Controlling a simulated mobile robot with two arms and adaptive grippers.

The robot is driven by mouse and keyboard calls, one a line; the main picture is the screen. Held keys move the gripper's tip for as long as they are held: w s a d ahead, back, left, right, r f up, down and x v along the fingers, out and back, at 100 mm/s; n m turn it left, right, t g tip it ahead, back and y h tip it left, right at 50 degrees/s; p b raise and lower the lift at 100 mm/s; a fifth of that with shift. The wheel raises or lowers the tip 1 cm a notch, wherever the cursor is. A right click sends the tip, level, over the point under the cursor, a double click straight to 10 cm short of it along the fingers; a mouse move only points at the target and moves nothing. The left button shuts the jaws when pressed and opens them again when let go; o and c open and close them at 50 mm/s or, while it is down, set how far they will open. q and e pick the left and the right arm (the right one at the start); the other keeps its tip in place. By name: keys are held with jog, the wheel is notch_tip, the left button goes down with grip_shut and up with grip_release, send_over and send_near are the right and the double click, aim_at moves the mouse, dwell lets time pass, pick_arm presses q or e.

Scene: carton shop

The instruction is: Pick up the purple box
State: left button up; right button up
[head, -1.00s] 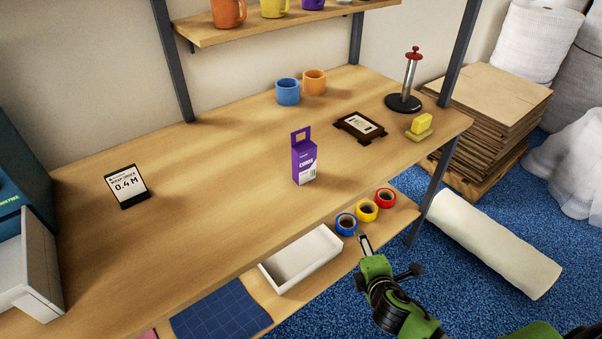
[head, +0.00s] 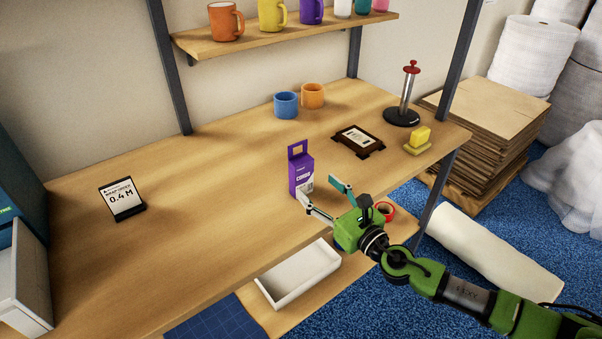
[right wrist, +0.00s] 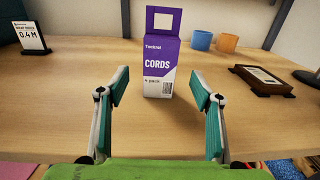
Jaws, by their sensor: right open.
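In the right wrist view the box (right wrist: 161,60) stands straight ahead, between and beyond the open fingers. My right gripper (head: 322,198) is open and empty, just in front of the box at the table's front side. In the right wrist view both fingers of the gripper (right wrist: 160,97) show apart, with bare table between them and the box. My left gripper is not in view.
Blue (head: 286,105) and orange (head: 313,95) mugs stand behind the box. A dark framed stand (head: 358,141), a yellow block (head: 419,138) and a red-topped post (head: 408,100) are to the right. A 0.4 M sign (head: 122,199) is left. A white tray (head: 298,275) sits on the lower shelf.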

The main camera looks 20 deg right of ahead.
aim_at(305, 176)
jog(key=x, duration=0.8)
jog(key=shift+w+a+f+p, duration=0.1)
jog(key=shift+w+f+p, duration=0.05)
jog(key=shift+w+p, duration=0.2)
jog(key=shift+s, duration=0.1)
jog(key=c, duration=1.3)
